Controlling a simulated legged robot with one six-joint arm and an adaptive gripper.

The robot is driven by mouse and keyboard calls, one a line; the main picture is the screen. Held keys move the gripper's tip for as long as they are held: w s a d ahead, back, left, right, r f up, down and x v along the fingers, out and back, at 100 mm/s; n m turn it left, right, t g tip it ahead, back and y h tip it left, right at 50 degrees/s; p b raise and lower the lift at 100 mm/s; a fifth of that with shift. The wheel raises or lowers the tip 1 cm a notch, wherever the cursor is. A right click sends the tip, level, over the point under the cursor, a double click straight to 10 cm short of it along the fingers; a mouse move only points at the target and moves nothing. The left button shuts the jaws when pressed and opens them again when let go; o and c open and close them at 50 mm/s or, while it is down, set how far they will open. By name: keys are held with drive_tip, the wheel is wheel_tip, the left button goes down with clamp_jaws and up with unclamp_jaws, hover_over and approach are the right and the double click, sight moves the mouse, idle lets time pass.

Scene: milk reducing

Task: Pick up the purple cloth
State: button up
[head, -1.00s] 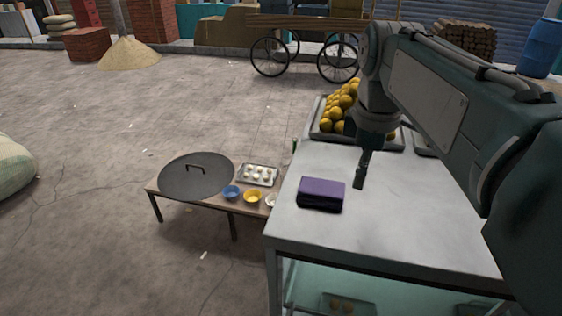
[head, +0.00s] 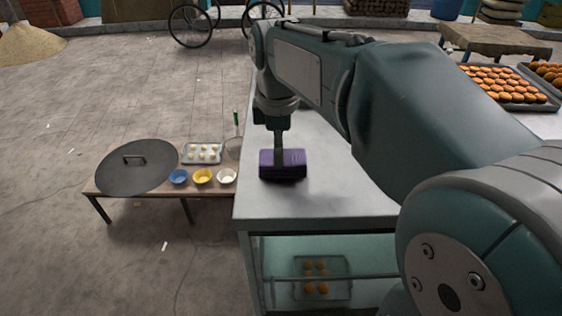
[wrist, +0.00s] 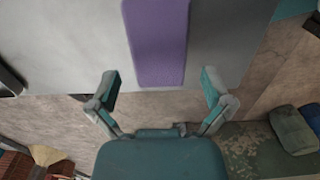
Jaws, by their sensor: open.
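The purple cloth (head: 283,165) is a folded bundle on the grey tabletop, close to the table's left edge. In the head view my gripper (head: 279,152) points down right at the cloth and overlaps it in the picture. In the wrist view the cloth (wrist: 158,45) is a long purple strip ahead of the fingertips. My gripper (wrist: 160,82) is open there, with one finger on each side of the cloth's line and nothing between the tips but the cloth's near end. I cannot tell whether the fingers touch the cloth.
The grey table (head: 310,205) has a lower shelf with a tray of round items (head: 318,275). A low wooden stand at left holds a dark round lid (head: 137,166), a blue bowl (head: 178,177), a yellow bowl (head: 202,176) and a white bowl (head: 227,176). A pastry tray (head: 505,85) is at right.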

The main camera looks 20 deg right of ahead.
drive_tip(key=f, duration=0.2)
drive_tip(key=shift+a+f, duration=0.3)
drive_tip(key=shift+f, duration=0.05)
drive_tip(key=shift+d+f, duration=0.25)
drive_tip(key=shift+d, duration=0.45)
drive_tip(key=c, duration=0.7)
drive_tip(key=shift+a, duration=0.15)
drive_tip(key=shift+c, duration=1.3)
drive_tip(key=shift+a, duration=0.25)
